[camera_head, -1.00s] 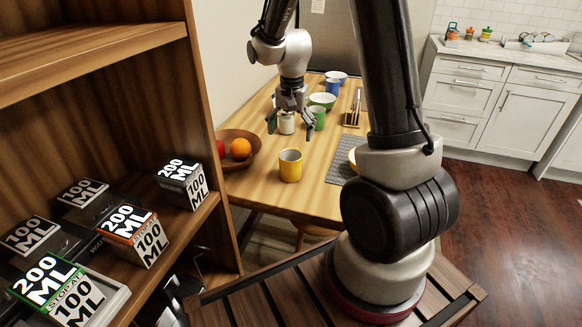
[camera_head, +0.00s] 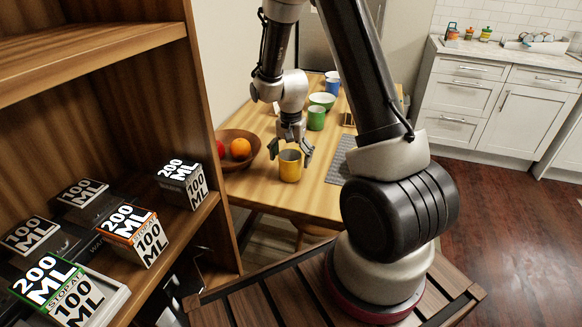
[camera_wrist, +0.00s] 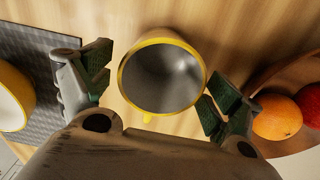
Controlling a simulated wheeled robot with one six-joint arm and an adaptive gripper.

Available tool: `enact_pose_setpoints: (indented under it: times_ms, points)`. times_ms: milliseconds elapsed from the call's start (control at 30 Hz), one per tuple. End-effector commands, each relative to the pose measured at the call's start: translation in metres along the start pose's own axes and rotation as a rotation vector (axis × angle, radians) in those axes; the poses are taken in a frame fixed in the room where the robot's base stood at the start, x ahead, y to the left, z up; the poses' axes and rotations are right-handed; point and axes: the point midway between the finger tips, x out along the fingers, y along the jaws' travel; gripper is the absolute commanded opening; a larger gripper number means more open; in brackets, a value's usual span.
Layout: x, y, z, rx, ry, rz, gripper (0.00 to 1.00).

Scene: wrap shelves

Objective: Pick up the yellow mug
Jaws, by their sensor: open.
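The yellow mug (camera_head: 289,170) stands upright on the wooden table, near its front left. My gripper (camera_head: 290,151) is open above it, with one finger on each side of the rim in the head view. In the wrist view, the mug (camera_wrist: 163,78) shows from above with its grey inside visible. It lies between and slightly beyond the open fingertips of my gripper (camera_wrist: 152,88), with a gap on both sides. A small yellow handle part shows at the rim's lower edge in that view. Whether the fingertips are below the rim I cannot tell.
A wooden bowl (camera_head: 229,163) with an orange (camera_head: 240,149) and a red fruit stands close left of the mug. A green mug (camera_head: 316,118), a green bowl (camera_head: 322,100) and a blue mug (camera_head: 332,86) stand farther back. A grey mat (camera_head: 342,165) lies to the right.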

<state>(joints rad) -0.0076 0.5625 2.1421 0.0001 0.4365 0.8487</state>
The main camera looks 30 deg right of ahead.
Motion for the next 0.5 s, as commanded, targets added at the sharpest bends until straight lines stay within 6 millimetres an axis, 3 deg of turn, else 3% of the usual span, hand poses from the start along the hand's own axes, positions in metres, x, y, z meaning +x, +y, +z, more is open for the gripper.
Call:
enact_pose_setpoints:
  times_ms: [33,333,500]
  points:
    - [-0.0001,0.0,0.0,0.0,0.0,0.0,0.87]
    - [-0.0003,0.0001,0.0001,0.0,0.0,0.0,0.33]
    - [-0.0006,0.0,0.0,0.0,0.0,0.0,0.33]
